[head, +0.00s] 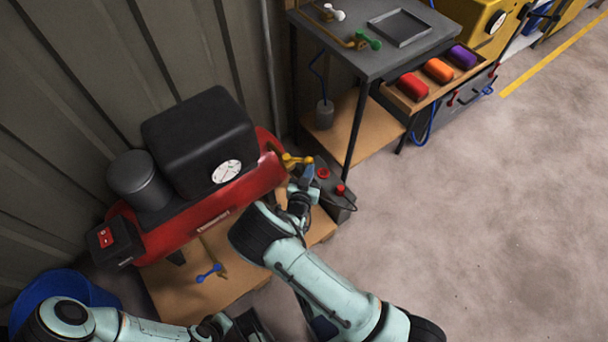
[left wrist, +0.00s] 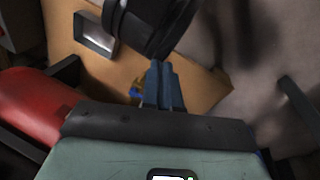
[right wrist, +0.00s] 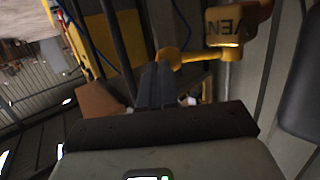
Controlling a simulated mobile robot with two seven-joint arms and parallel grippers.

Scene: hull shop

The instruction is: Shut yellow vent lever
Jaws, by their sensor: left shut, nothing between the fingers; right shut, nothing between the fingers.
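The yellow vent lever (head: 297,160) is on the right end of the red compressor tank (head: 215,215). In the right wrist view, the lever (right wrist: 190,56) reaches left from a yellow valve body (right wrist: 238,22) with partly visible lettering "VEN". My right gripper (head: 308,172) is shut and empty beside the lever. Its fingertips (right wrist: 157,68) are close to the lever's rounded end; I cannot tell whether they touch. My left gripper is shut and empty low over the wooden base, its fingers (left wrist: 163,85) showing in the left wrist view.
A blue lever (head: 208,273) sits low in front of the tank. A grey box with red buttons (head: 340,190) stands just right of my right gripper. A workbench (head: 400,60) with an open drawer of coloured blocks stands behind. The floor at right is clear.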

